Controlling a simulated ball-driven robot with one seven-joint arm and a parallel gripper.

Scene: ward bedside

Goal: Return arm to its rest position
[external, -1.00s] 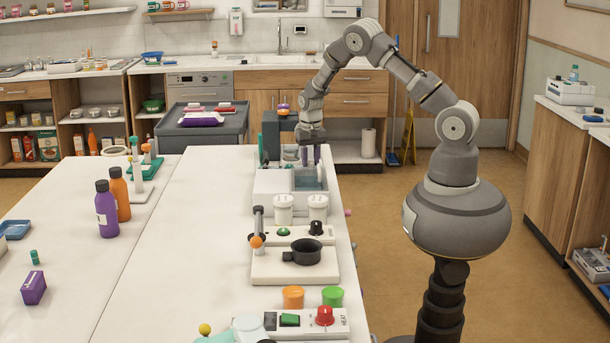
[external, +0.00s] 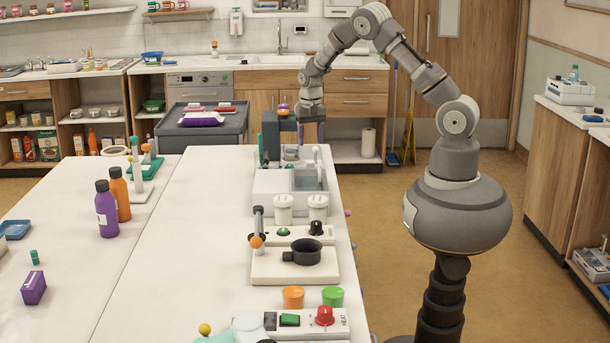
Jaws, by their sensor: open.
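My arm reaches up from its base at the right and bends over to the left. My gripper (external: 311,120) hangs pointing down above the far end of the white bench (external: 200,240), over the back of the white sink-like unit (external: 262,182). The jaws are open. A small bluish-purple patch shows at the fingertips, too small to tell what it is. The gripper is clear of the unit's basin.
A grey cart (external: 205,130) with trays stands behind the bench. A black pan (external: 305,252) sits on a white burner plate nearer the front. Purple (external: 107,212) and orange (external: 120,196) bottles stand at the left. The floor around my base is open.

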